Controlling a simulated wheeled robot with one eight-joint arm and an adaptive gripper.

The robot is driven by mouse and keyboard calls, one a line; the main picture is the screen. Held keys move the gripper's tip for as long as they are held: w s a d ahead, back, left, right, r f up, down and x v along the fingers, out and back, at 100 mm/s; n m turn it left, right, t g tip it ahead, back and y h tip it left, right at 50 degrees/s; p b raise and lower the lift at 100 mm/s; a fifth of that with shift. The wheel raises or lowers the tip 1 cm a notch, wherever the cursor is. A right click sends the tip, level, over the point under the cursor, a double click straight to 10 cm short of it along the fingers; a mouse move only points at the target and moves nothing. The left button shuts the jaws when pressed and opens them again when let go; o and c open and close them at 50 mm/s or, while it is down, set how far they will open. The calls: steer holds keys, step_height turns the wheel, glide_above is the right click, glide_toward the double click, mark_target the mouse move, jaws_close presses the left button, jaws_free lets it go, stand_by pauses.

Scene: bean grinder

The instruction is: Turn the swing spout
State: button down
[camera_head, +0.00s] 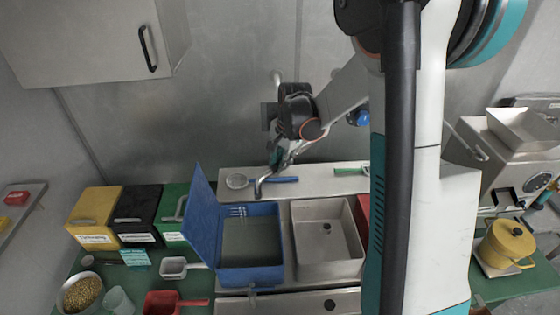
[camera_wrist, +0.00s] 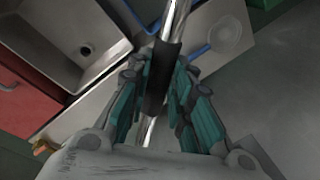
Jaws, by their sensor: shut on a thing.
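The swing spout is a shiny metal tube with a black sleeve (camera_wrist: 163,75). In the head view its bent metal end (camera_head: 258,188) shows at the back edge of the blue basin (camera_head: 282,240). My gripper (camera_wrist: 160,82) is shut on the black sleeve, with teal finger pads on both sides of it. In the head view my gripper (camera_head: 280,160) comes down from above and hides the upper part of the spout. The steel sink (camera_head: 327,240) stands right of the blue basin and also shows in the wrist view (camera_wrist: 70,35).
A raised blue lid (camera_head: 200,215) stands at the basin's left. A round strainer (camera_head: 237,181) and a blue-handled tool (camera_head: 285,179) lie on the ledge behind. Yellow, black and green bins stand at left. My arm hides part of the right side.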

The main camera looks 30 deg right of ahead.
steer(key=s+d+n+g+y+b, duration=0.1)
steer(key=s+d+n+b, duration=0.3)
steer(key=s+d+n, duration=0.5)
steer(key=shift+s+d, duration=1.25)
steer(key=shift+s, duration=0.05)
steer(key=c, duration=1.4)
jaws_free()
steer(key=shift+c, duration=0.2)
steer(key=shift+r, duration=0.1)
step_height(320, 180, up, 12)
steer(key=d, duration=0.2)
steer(key=shift+s, duration=0.45)
steer(key=shift+f, duration=0.2)
